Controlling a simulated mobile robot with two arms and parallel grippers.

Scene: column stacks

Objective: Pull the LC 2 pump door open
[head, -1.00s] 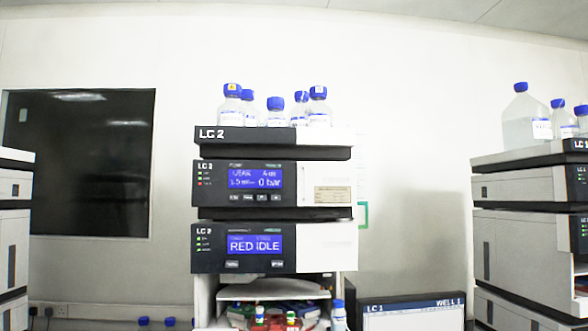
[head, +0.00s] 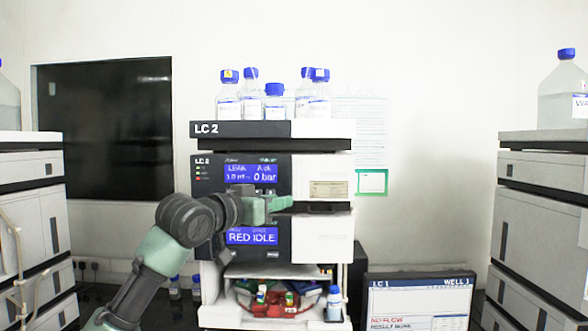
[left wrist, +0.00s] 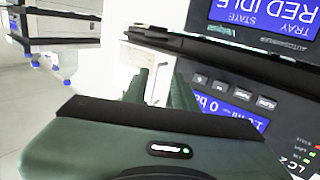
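The LC 2 pump (head: 215,182) is the module with the "0 bar" display in the middle stack. Its white right-hand front panel (head: 312,172), which looks like the door, appears flush and shut. My left gripper (head: 285,204) is in front of the pump's lower edge, near the seam between dark front and white panel. In the left wrist view the pump (left wrist: 225,105) appears upside down. There the left gripper's two fingers (left wrist: 158,88) are apart, with pale panel showing between them. I cannot tell whether they touch the panel. My right gripper is not in view.
Several blue-capped bottles (head: 274,104) stand on top of the stack. The "RED IDLE" module (head: 322,238) is just below the pump, partly behind my arm. An open bay with vials is lower. A monitor (head: 420,300) stands at right; other stacks flank both sides.

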